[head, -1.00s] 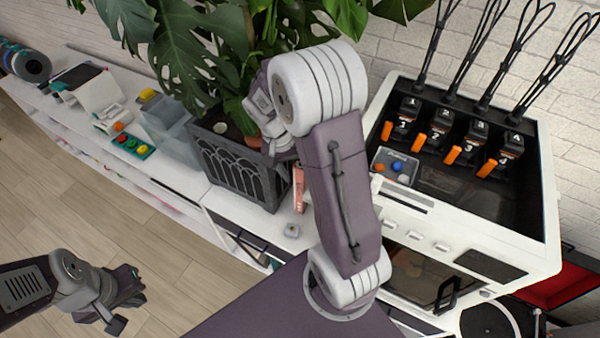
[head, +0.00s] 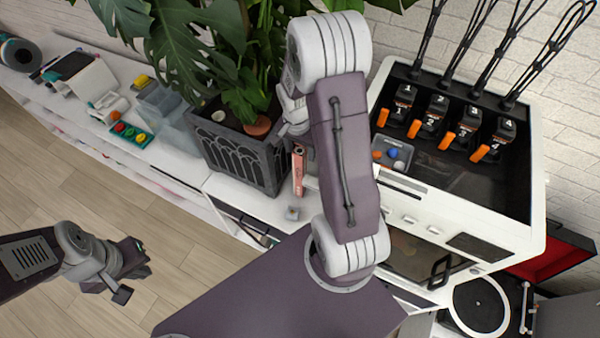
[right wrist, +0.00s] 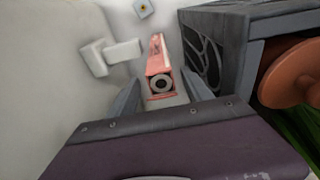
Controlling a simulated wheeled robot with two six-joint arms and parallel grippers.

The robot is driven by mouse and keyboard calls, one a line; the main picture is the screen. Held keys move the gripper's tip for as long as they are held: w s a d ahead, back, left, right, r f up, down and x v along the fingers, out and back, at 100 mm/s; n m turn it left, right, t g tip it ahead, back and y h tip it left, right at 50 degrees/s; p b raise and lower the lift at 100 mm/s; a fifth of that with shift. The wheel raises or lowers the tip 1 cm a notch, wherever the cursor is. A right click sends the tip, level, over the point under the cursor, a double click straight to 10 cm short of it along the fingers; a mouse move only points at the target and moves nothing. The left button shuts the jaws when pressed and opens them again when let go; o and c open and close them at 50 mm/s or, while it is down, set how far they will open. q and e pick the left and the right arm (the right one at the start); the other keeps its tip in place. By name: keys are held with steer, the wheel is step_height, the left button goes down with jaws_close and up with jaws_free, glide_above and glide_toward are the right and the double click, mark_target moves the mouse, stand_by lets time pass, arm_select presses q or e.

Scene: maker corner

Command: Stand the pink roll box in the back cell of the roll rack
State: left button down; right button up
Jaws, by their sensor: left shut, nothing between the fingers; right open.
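The pink roll box (head: 298,172) stands upright on the white counter between the dark planter and the white machine. In the right wrist view the pink roll box (right wrist: 159,62) shows a round roll end at its near end. My right gripper (right wrist: 160,95) is open, its two fingers on either side of the line to the box. I cannot tell whether they touch it, and in the head view the fingers are mostly hidden by my arm. My left gripper (head: 140,262) is shut and empty, over the floor at left. I cannot make out the roll rack.
The dark planter (head: 240,160) with a large plant stands close left of the box. The white machine (head: 455,200) with numbered orange-levered units is close right. A small pale cube (head: 292,213) lies in front. A button panel (head: 130,133) is further left.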

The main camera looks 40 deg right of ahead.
steer(key=shift+w+f, duration=0.2)
steer(key=shift+f, duration=0.15)
steer(key=shift+c, duration=0.4)
steer(key=shift+s, duration=0.1)
jaws_close()
stand_by(0.7)
